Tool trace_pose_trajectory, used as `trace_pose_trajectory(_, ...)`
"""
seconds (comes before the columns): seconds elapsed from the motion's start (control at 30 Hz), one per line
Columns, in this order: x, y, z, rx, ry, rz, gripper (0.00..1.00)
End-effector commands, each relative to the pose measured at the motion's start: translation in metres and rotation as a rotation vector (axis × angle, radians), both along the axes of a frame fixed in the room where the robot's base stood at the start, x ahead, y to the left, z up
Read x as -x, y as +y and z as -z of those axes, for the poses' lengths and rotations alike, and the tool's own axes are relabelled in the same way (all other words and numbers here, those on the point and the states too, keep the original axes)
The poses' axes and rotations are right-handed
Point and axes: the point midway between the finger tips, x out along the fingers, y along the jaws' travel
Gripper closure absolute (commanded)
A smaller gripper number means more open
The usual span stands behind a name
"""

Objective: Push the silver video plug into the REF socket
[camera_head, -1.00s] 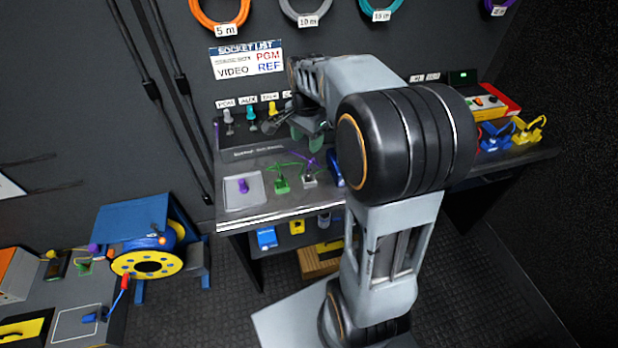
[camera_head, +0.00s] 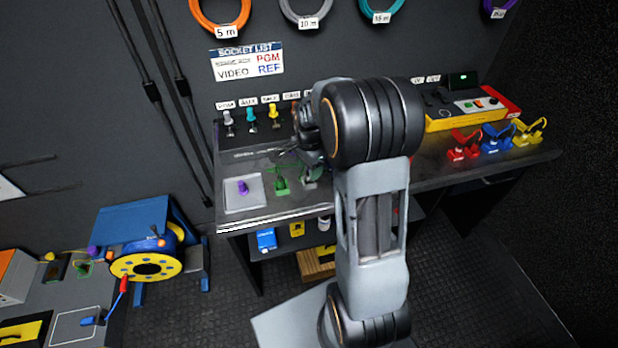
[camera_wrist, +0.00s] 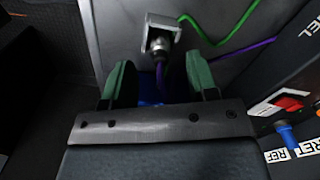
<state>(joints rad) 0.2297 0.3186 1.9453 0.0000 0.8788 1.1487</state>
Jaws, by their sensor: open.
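The silver plug (camera_wrist: 160,42) sits in a square metal holder at the top middle of the wrist view, with a purple cable bending away from it. My gripper (camera_wrist: 160,82) has green fingertips spread apart and empty, just short of the plug and to either side of its line. A blue thing shows between the fingers. A REF label (camera_wrist: 278,156) lies at the right edge of the wrist view, beside a blue-ended part (camera_wrist: 287,134); I cannot make out the socket opening. In the head view my arm largely hides the gripper and plug.
A green plug (camera_head: 281,184) and a purple plug on a pale pad (camera_head: 228,203) lie left of my arm. Grey, teal and yellow plugs (camera_head: 274,116) stand on the back panel. Red, blue and yellow clamp-like things (camera_head: 496,137) stand on the bench right. A socket list (camera_head: 247,62) hangs above.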

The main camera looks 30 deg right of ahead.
Motion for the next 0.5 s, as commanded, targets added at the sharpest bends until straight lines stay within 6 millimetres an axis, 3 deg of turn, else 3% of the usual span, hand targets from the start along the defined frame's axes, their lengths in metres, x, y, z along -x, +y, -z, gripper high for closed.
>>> trace_pose_trajectory(0.2,0.0,0.0,0.024,0.0,0.0,0.0,0.47)
trace_pose_trajectory(0.5,0.0,0.0,0.029,0.0,-0.001,0.0,0.47)
